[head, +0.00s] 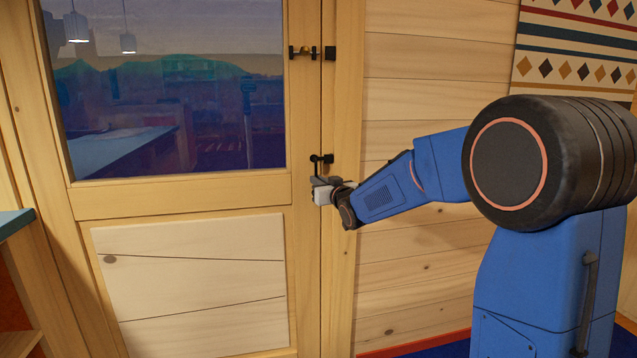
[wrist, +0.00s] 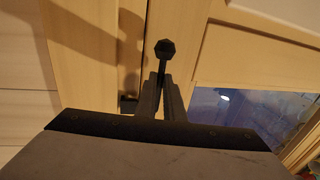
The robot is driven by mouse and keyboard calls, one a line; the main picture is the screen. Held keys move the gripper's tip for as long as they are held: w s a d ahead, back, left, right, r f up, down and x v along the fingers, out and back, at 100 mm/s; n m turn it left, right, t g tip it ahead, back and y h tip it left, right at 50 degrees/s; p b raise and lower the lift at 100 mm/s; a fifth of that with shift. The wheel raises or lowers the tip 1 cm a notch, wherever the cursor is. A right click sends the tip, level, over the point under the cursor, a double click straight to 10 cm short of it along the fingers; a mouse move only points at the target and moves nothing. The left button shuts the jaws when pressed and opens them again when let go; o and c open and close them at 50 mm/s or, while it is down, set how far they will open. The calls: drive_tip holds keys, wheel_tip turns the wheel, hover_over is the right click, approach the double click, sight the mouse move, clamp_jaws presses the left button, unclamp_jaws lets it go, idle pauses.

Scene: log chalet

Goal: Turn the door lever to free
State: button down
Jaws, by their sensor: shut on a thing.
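In the wrist view the lever (wrist: 165,49) shows as a dark knobbed end beyond the fingers. My gripper (wrist: 163,82) is shut on the lever, with one finger on each side. The fingers hide the rest of the lever.
A second black fitting (head: 312,52) spans door and frame higher up. The plank wall (head: 430,100) is right of the door, with a patterned hanging (head: 575,45) beyond. A blue-topped counter (head: 14,222) stands at the left edge.

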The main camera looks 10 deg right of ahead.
sight(295, 160)
drive_tip(key=a+m, duration=0.1)
drive_tip(key=m, duration=0.1)
drive_tip(key=a+m, duration=0.1)
drive_tip(key=m, duration=0.1)
drive_tip(key=shift+a+r+t, duration=0.1)
drive_tip(key=shift+a+t, duration=0.05)
drive_tip(key=shift+t, duration=0.25)
drive_tip(key=a+m, duration=0.1)
drive_tip(key=m, duration=0.1)
drive_tip(key=a+r+m+t, duration=0.1)
drive_tip(key=m, duration=0.2)
drive_tip(key=shift+a+r+h, duration=0.1)
drive_tip(key=shift+h, duration=0.2)
drive_tip(key=m, duration=0.1)
drive_tip(key=a+r+m, duration=0.1)
drive_tip(key=m, duration=0.1)
drive_tip(key=r+m+h, duration=0.1)
drive_tip(key=m, duration=0.1)
drive_tip(key=shift+a+t, duration=0.2)
drive_tip(key=shift+t, duration=0.1)
drive_tip(key=shift+a+r+m+h, duration=0.15)
drive_tip(key=shift+r+m+h, duration=0.15)
drive_tip(key=shift+m, duration=0.7)
drive_tip(key=shift+a+r+m+h, duration=0.15)
drive_tip(key=shift+r+m, duration=0.25)
drive_tip(key=shift+m, duration=0.6)
drive_tip(key=shift+h, duration=0.25)
